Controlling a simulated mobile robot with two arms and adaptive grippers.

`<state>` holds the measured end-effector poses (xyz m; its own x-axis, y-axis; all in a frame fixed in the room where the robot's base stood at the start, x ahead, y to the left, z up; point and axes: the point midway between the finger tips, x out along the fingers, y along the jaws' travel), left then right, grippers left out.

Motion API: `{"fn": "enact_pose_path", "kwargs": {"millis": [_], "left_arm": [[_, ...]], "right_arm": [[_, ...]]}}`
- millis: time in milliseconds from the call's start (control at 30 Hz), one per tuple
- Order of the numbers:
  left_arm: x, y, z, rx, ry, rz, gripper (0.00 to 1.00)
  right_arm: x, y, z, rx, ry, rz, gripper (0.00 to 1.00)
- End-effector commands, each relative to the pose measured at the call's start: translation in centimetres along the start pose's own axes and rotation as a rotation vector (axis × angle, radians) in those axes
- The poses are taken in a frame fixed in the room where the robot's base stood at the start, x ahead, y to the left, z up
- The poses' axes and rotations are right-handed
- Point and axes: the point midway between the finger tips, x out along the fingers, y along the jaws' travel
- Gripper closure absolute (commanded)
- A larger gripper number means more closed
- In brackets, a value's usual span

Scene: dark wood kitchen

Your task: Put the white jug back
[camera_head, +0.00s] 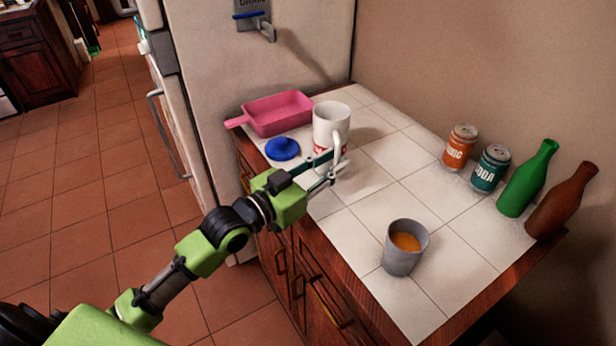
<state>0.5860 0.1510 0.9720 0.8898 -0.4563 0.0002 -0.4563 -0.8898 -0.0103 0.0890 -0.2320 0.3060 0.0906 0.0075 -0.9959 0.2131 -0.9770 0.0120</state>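The white jug (329,122) stands upright at the far left part of the tiled counter, with a red mark low on its side. Its handle faces toward my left gripper (334,165). The two fingers of my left gripper are at the handle, one on each side of its lower part, with some gap showing between them. I cannot tell whether they press on the handle. The jug's base is partly hidden by the fingers. My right gripper is not in view.
A pink pan (277,112) and a blue lid (282,149) lie left of the jug. A grey cup (405,250) stands near the front edge. An orange can (459,148), a teal can (490,170), a green bottle (527,180) and a brown bottle (561,202) stand along the wall. The counter's middle is clear.

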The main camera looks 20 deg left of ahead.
Motion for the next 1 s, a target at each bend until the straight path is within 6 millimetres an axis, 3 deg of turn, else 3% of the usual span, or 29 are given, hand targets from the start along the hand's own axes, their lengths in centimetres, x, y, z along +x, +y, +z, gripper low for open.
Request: {"fn": "enact_pose_path", "kwargs": {"millis": [200,500,700,1000], "left_arm": [[-4.6,0.2,0.3,0.002,-0.005,0.003,0.75],[-8.9,0.1,0.2,-0.001,-0.003,0.001,0.75],[-10.1,0.1,0.1,-0.001,-0.001,0.002,0.75],[-10.2,0.1,-0.1,0.0,0.001,0.002,0.75]], "right_arm": [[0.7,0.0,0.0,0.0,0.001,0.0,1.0],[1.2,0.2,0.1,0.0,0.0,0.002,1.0],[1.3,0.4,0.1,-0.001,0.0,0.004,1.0],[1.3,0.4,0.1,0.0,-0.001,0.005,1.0]]}}
